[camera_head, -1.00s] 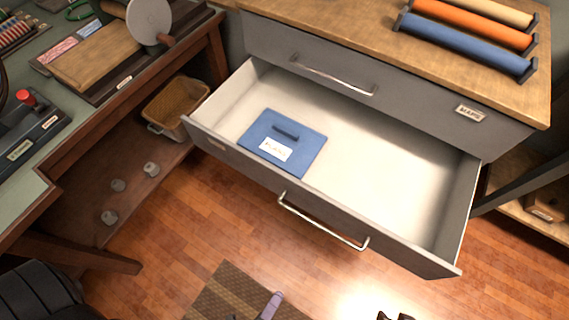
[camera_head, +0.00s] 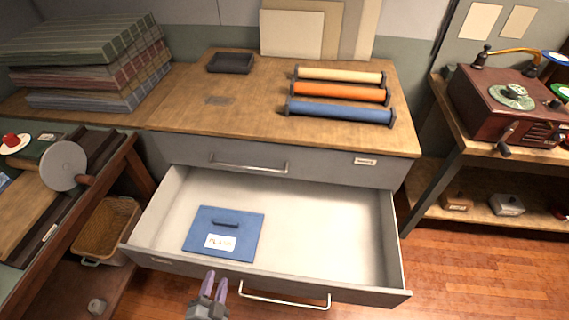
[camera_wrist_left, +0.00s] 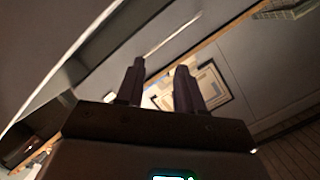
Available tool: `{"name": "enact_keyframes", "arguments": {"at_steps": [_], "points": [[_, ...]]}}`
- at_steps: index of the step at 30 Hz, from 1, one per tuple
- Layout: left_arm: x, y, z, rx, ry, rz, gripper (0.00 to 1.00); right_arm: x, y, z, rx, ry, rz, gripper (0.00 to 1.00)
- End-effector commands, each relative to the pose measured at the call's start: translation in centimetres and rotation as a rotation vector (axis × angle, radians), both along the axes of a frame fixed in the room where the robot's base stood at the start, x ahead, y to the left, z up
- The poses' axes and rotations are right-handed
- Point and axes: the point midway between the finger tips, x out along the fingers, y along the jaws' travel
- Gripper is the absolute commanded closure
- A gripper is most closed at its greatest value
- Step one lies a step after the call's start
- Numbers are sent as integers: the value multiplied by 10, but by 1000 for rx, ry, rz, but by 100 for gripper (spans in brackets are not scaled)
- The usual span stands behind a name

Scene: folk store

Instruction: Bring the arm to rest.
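My left gripper (camera_head: 215,279) shows at the bottom of the head view, in front of the open drawer's front panel. Its two fingers stand apart with nothing between them. The left wrist view also shows the fingers (camera_wrist_left: 160,70) spread and empty. My right gripper is not in view.
A grey cabinet has an open drawer (camera_head: 325,225) holding a blue folder-like item (camera_head: 240,238) with a white label. Cream, orange and blue rolls (camera_head: 340,112) lie on the wooden top. A stack of bound volumes (camera_head: 85,60) stands left, a red record player (camera_head: 510,100) right.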

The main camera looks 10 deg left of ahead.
Motion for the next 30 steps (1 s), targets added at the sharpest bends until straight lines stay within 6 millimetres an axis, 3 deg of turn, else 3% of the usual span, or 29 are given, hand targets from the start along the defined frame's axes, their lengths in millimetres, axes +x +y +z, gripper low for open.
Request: {"name": "enact_keyframes", "arguments": {"at_steps": [1,3,9,17,22,24,30], "points": [[4,2,18,-63,50,-8,63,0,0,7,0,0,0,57],[4,1,30,-149,139,-15,63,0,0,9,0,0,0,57],[-21,-3,52,-347,428,19,63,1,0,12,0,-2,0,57],[-82,-6,52,-490,783,182,63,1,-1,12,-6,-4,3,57],[-123,-2,34,-581,982,395,63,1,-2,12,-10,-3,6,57],[-121,-2,66,-583,971,387,63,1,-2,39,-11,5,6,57],[-121,-2,118,-582,970,385,63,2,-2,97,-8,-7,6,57]]}}
